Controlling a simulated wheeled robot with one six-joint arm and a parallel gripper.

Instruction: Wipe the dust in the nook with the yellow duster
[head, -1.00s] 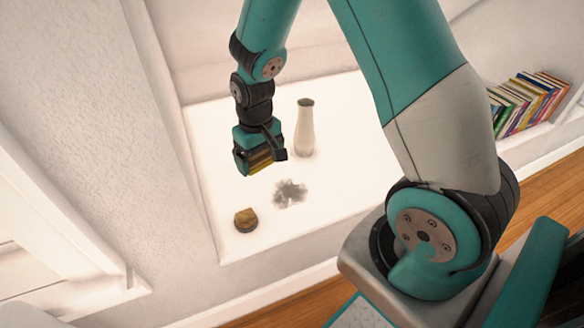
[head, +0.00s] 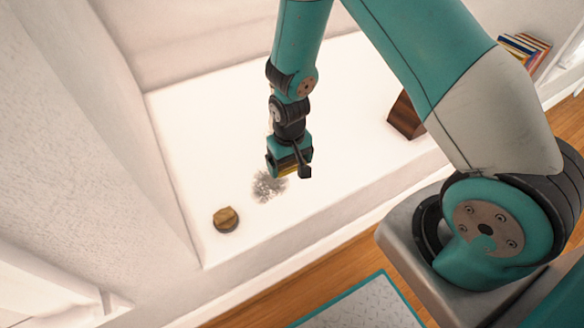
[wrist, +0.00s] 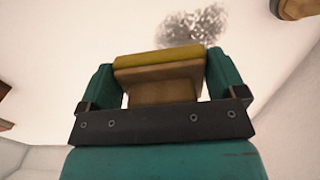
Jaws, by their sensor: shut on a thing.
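My gripper (head: 289,168) is shut on the yellow duster (wrist: 158,57). In the wrist view the duster shows as a yellow pad along a tan block between the two teal fingers. In the head view only a thin yellow strip of it (head: 287,171) shows under the gripper. The grey dust patch (head: 267,187) lies on the white nook floor (head: 320,210), just left of and below the gripper in the head view. The wrist view shows the dust (wrist: 195,25) beyond the pad, at the top. I cannot tell whether the pad touches the floor.
A small round brown-and-gold object (head: 226,219) sits left of the dust. A dark brown block (head: 405,118) stands at the right of the nook. Books (head: 525,45) lean farther right. The nook's front edge drops to a wooden floor. My arm hides most of the back middle.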

